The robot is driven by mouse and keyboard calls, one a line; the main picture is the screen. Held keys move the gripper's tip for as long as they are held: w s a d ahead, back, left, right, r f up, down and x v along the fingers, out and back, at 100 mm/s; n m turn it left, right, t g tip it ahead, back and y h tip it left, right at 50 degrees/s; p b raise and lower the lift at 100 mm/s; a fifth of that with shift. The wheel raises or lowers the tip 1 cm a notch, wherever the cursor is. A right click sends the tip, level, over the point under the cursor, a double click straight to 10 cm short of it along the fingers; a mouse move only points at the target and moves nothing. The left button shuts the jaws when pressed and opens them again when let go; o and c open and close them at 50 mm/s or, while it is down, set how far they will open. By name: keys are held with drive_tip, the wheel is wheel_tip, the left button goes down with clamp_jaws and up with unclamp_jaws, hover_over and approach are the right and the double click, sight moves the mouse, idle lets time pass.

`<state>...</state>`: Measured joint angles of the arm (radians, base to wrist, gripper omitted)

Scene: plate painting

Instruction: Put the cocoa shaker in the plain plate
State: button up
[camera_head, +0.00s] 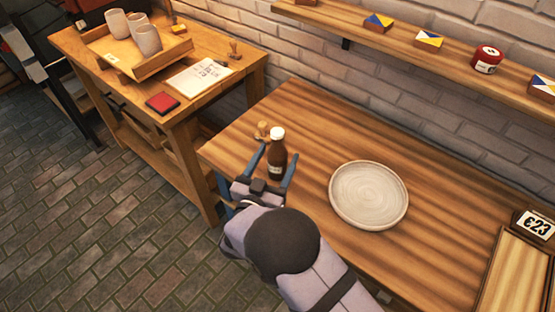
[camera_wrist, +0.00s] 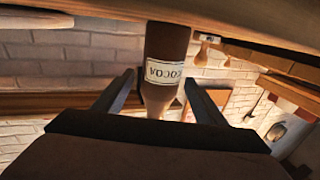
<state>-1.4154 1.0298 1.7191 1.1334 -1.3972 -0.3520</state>
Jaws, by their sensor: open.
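The cocoa shaker (camera_head: 277,155) is a brown bottle with a white cap, standing upright near the left end of the wooden table. In the wrist view the shaker (camera_wrist: 165,55) appears upside down, with its COCOA label showing. My gripper (camera_head: 273,165) is open, with one finger on each side of the shaker. In the wrist view the open fingers (camera_wrist: 154,92) also flank it, with gaps visible on both sides. The plain plate (camera_head: 369,194) is round and off-white, lies on the table to the right of my gripper, and looks empty.
A small wooden item (camera_head: 262,130) stands just behind the shaker. A wall shelf (camera_head: 400,32) runs above. A price sign (camera_head: 535,226) stands at right.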

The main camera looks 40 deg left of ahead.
sight(277, 131)
drive_tip(key=shift+w+a, duration=0.15)
drive_tip(key=shift+w, duration=0.3)
drive_tip(key=c, duration=1.5)
drive_tip(key=shift+c, duration=0.2)
drive_tip(key=shift+r, duration=0.1)
drive_tip(key=shift+r+b, duration=0.55)
drive_tip(key=shift+r, duration=4.35)
